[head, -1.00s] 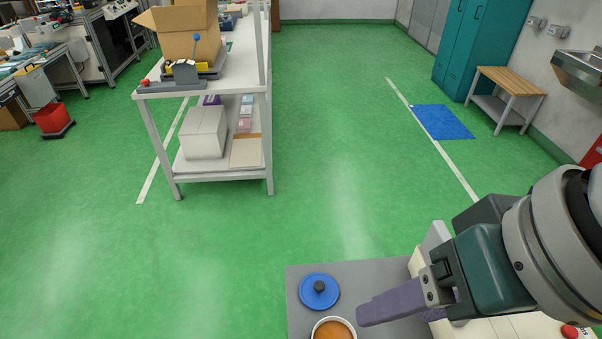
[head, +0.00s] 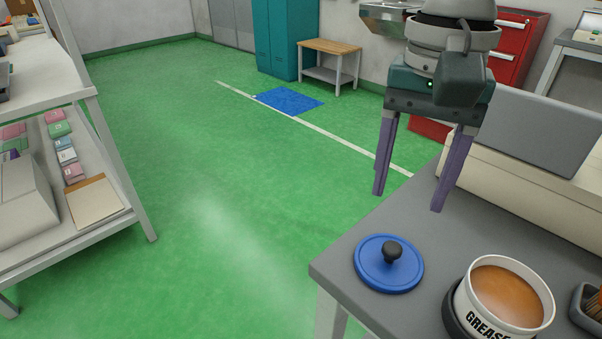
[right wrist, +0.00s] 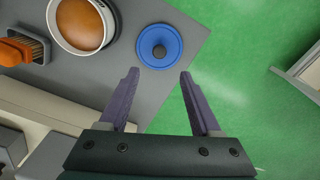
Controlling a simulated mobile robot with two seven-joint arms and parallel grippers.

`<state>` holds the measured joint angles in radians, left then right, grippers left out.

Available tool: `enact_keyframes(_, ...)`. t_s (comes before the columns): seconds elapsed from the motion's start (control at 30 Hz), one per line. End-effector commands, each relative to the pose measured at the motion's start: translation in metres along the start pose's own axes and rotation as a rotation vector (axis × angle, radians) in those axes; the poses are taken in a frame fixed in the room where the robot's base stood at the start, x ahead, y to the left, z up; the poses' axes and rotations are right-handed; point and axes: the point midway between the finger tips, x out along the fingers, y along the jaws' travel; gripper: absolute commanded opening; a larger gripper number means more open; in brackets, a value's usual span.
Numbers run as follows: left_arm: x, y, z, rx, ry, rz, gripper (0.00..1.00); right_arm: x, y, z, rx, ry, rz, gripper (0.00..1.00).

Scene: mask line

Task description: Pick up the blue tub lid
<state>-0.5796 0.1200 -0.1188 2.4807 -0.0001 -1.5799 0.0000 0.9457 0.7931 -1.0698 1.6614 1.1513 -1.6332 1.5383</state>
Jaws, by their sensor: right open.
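The blue tub lid (head: 388,264) is a round disc with a black knob in its middle. It lies flat on the grey table top near the table's left corner. In the right wrist view the lid (right wrist: 159,46) shows ahead of the fingertips, roughly between their lines. My right gripper (head: 408,201) is open and empty, fingers pointing down, above and behind the lid in the head view. In the wrist view its purple fingers (right wrist: 159,73) are well apart and do not touch the lid. My left gripper is not in view.
A white grease tub (head: 503,296) with orange-brown contents stands right of the lid. A brush in a dark holder (right wrist: 24,47) lies beyond it. A beige machine with a grey panel (head: 541,133) borders the table's back. White shelves (head: 135,205) stand left, across green floor.

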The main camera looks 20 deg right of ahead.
Motion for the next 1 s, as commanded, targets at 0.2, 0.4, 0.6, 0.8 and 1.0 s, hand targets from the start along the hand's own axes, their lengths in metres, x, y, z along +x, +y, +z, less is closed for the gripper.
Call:
enact_keyframes(0.2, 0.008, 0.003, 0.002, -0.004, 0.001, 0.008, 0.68, 0.032, 0.0, 0.001, -0.004, 0.0, 0.0, 0.65)
enact_keyframes(0.4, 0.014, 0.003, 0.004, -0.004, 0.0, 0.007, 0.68, 0.054, -0.001, 0.005, -0.006, -0.001, 0.001, 0.65)
enact_keyframes(0.6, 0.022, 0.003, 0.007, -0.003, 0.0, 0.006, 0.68, 0.083, -0.001, 0.008, -0.005, 0.0, 0.0, 0.65)
enact_keyframes(0.8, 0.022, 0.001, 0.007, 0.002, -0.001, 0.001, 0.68, 0.087, -0.001, 0.008, -0.007, 0.001, -0.001, 0.65)
enact_keyframes(1.0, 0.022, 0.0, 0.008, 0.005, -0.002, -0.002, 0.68, 0.086, -0.001, 0.008, -0.007, 0.001, -0.001, 0.53)
